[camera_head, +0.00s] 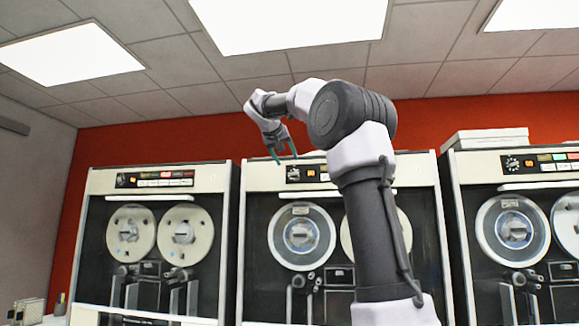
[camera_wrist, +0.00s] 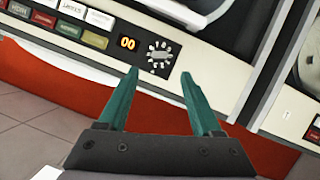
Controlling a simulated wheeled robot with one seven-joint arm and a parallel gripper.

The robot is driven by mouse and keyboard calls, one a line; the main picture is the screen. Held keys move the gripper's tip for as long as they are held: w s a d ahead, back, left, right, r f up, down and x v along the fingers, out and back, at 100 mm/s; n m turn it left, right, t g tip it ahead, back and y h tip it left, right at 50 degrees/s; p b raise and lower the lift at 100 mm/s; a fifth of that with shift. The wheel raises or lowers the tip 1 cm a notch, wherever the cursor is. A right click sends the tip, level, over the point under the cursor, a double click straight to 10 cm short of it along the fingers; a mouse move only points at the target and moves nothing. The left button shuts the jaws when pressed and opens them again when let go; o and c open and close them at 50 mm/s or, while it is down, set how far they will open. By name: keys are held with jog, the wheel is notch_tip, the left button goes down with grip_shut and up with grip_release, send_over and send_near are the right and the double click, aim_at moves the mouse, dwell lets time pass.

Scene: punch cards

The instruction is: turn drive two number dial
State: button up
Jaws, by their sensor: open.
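The middle tape drive (camera_head: 262,181) stands partly behind my arm in the head view. Its black top panel holds a round number dial (camera_head: 293,172), small in this view, left of an orange display (camera_head: 311,173). In the wrist view the dial (camera_wrist: 160,55) has a pale knob ringed by white marks, and the display (camera_wrist: 127,43) reads "00". My gripper (camera_head: 286,158) hangs with its green fingers down, just above the dial in the head view. In the wrist view the open, empty gripper (camera_wrist: 158,74) has its fingertips just below the dial, apparently apart from it.
Similar drives stand at left (camera_head: 90,230) and right (camera_head: 462,220). Coloured label buttons (camera_wrist: 70,28) lie beside the display in the wrist view. White boxes (camera_head: 487,139) sit on the right drive. The space above the left drive is clear.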

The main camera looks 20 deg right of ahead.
jog(key=shift+v, duration=1.55)
